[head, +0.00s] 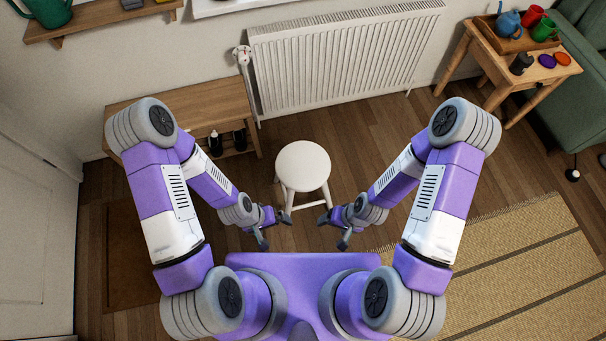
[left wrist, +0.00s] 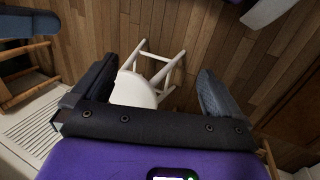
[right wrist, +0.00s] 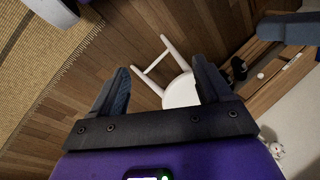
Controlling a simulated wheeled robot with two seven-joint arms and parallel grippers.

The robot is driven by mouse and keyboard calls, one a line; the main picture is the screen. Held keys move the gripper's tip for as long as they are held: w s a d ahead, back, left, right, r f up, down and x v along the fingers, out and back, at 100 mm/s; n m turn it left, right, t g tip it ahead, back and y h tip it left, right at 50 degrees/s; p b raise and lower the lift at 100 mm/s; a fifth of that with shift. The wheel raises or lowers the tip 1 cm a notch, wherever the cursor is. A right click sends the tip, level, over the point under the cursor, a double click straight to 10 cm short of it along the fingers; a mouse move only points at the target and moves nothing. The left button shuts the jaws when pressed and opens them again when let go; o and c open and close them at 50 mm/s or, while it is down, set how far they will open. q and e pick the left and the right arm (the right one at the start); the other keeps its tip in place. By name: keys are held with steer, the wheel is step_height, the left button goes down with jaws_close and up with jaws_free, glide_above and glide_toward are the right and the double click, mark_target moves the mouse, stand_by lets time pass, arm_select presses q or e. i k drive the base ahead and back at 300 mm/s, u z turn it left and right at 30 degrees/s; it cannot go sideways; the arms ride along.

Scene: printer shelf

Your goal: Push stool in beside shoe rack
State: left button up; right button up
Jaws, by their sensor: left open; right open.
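A white round-topped stool (head: 302,166) stands upright on the wood floor in front of the radiator, to the right of the wooden shoe rack (head: 190,103), with a gap between them. My left gripper (head: 275,228) is open and empty, just in front of the stool on its left. My right gripper (head: 334,228) is open and empty, in front of it on the right. Neither appears to touch it. The stool also shows beyond the fingers in the left wrist view (left wrist: 133,90) and the right wrist view (right wrist: 180,92). My left arm hides part of the rack.
A white radiator (head: 340,62) is on the wall behind the stool. A small side table (head: 480,62) with a tray and cups is at back right. A striped rug (head: 510,275) lies at right. Floor right of the stool is clear.

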mark_target(301, 165)
steer(key=u, duration=2.15)
steer(key=i, duration=1.65)
steer(key=z, duration=3.5)
